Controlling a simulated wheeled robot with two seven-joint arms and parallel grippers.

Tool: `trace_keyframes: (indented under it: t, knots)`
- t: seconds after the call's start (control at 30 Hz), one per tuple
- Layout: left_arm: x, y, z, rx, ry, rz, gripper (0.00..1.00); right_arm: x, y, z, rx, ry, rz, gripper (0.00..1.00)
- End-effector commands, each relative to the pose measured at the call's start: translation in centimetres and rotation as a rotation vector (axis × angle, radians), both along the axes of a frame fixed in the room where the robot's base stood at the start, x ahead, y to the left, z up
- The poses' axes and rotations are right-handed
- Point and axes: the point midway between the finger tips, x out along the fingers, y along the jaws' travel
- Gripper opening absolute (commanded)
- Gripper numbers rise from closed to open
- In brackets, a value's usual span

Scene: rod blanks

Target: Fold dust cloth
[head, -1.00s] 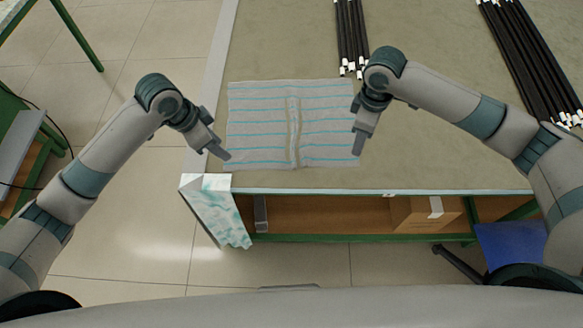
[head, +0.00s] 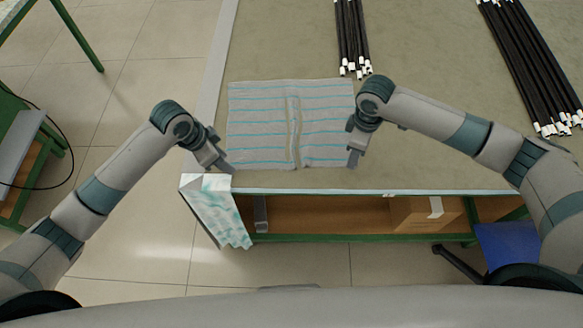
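The dust cloth (head: 262,125) is pale grey with blue stripes. It lies spread nearly flat on the table near its front left corner, with a raised crease running down its middle. My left gripper (head: 228,168) is at the cloth's near left corner. My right gripper (head: 353,160) is at the cloth's near right corner. Both point down at the cloth's front edge. The fingers are small and seen from above, so I cannot tell whether either is open or holds the cloth edge.
A second white and teal cloth (head: 218,215) hangs over the table's front left corner. Bundles of black rods with white ends lie at the back (head: 351,35) and at the right (head: 530,70). The table top (head: 430,150) right of the cloth is bare. A cardboard box (head: 410,212) sits on the shelf below.

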Motion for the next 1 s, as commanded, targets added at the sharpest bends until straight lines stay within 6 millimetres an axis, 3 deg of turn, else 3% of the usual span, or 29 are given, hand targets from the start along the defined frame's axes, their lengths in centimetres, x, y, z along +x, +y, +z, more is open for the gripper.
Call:
trace_keyframes:
  t: [0.93,1.0]
  knots:
    - [-0.03,0.02,-1.02,0.0,0.0,0.0,0.36,0.0,-0.04,-0.96,0.0,0.0,0.0,0.36]
    - [-0.03,0.01,-1.03,0.0,0.0,0.0,0.3,0.0,-0.04,-0.98,0.0,0.0,0.0,0.3]
